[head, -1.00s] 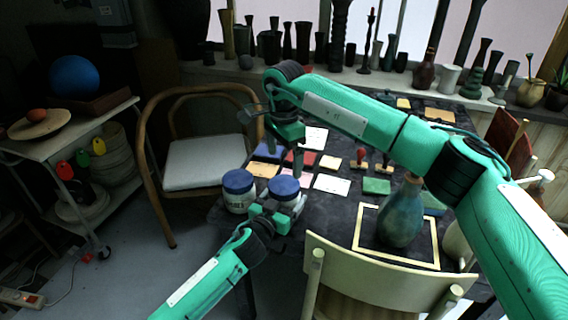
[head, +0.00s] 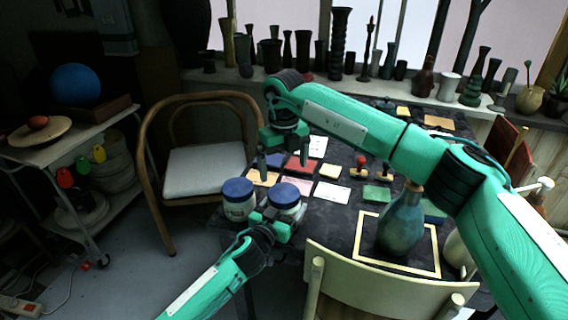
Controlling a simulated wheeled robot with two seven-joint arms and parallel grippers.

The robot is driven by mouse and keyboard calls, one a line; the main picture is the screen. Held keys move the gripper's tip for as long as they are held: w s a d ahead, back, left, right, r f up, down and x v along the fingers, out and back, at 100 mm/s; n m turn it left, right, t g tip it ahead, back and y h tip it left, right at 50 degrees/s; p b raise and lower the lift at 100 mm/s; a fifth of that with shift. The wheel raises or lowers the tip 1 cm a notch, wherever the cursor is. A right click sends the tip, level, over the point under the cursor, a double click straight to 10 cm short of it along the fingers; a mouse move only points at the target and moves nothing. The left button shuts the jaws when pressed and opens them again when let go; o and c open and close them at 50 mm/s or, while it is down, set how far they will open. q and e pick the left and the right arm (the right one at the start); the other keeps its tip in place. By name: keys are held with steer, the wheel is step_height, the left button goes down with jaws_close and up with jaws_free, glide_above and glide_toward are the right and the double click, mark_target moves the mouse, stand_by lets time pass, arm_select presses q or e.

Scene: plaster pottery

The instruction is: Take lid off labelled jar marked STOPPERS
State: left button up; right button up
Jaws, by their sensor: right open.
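Two pale jars with blue lids stand side by side at the table's near left corner: a left jar (head: 240,209) and a right jar (head: 285,195). The left jar carries dark lettering too small to read; the right jar's body is mostly hidden by my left gripper. My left gripper (head: 274,219) is against the near side of the right jar, below its lid. I cannot tell whether its jaws are shut on it. My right gripper (head: 284,160) is open and empty, pointing down, above and behind the jars, with its fingers spread apart.
Coloured tiles and cards, such as a white card (head: 331,193), lie behind the jars. A green-blue vase (head: 401,222) stands in a pale square frame on the right. A pale chair (head: 385,282) is at the near edge, a wooden armchair (head: 204,170) to the left.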

mark_target(284, 192)
steer(key=m, duration=2.3)
steer(key=shift+f, duration=4)
